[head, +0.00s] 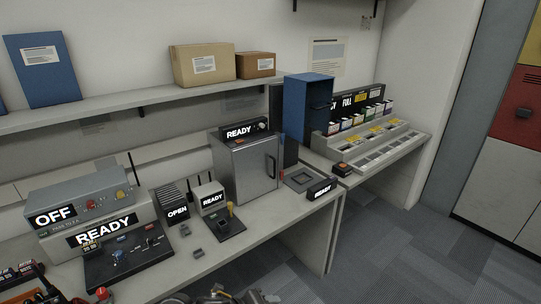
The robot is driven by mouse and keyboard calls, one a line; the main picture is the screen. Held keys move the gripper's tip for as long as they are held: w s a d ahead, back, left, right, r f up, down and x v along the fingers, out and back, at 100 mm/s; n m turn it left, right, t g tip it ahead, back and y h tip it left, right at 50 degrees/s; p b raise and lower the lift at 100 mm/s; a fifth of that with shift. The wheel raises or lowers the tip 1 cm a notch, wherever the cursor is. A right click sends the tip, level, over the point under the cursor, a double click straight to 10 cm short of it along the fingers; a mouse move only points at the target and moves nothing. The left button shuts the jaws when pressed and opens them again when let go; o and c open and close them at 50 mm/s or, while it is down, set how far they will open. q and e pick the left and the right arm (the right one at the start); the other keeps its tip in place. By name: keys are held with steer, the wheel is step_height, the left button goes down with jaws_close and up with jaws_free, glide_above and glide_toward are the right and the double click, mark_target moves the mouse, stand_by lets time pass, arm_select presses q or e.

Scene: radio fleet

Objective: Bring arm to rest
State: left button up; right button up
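Grey and dark metal parts (222,296), probably part of one of my arms, show at the bottom edge of the head view, in front of the bench edge. They are cut off by the frame, and I cannot tell which arm they belong to. I see no gripper fingers there or anywhere else in the view. No object is seen being held.
A grey bench (215,262) carries a unit marked OFF (75,200), a black control panel (125,252), an OPEN rack (176,204) and a grey cabinet (248,168). A blue cabinet (305,110) stands farther right. Carpeted floor (425,260) at right is clear.

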arm_select(q)
steer(key=s+a+f+n+g+y, duration=0.2)
steer(key=s+a+n+y, duration=0.5)
steer(key=s+a+n, duration=1.9)
step_height(320, 180, down, 32)
steer(key=d+n+g+b, duration=0.2)
steer(key=d+b, duration=0.1)
steer(key=b, duration=0.3)
steer(key=s+a+f+b, duration=0.1)
steer(key=s+f+b, duration=0.1)
steer(key=s+f, duration=0.5)
steer(key=s+a+f+b, duration=0.2)
steer(key=s+f, duration=0.6)
steer(key=f, duration=0.5)
steer(key=shift+s+g+y, duration=0.25)
steer(key=shift+g+y, duration=0.05)
steer(key=shift+g, duration=0.1)
